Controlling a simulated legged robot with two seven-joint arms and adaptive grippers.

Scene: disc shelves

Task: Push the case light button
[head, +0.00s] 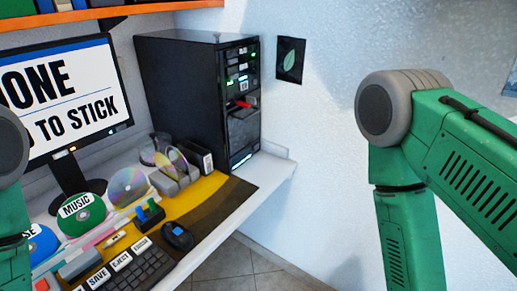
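The black computer case (180,85) stands upright on the desk against the wall, its front panel facing right. The panel has several small slots with green lights in its upper part, a small red part (243,104) around mid-height and a pale lit strip (241,160) near the bottom. I cannot tell which of these is the case light button. My green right arm fills the right side and part of my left arm shows at the left edge. Neither gripper is in view.
The monitor (60,95) stands left of the case. Discs, a keyboard (130,272), a mouse (177,236) and small holders crowd the white desk (272,172) before it. An orange-edged shelf (135,10) hangs above. The floor right of the desk looks clear.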

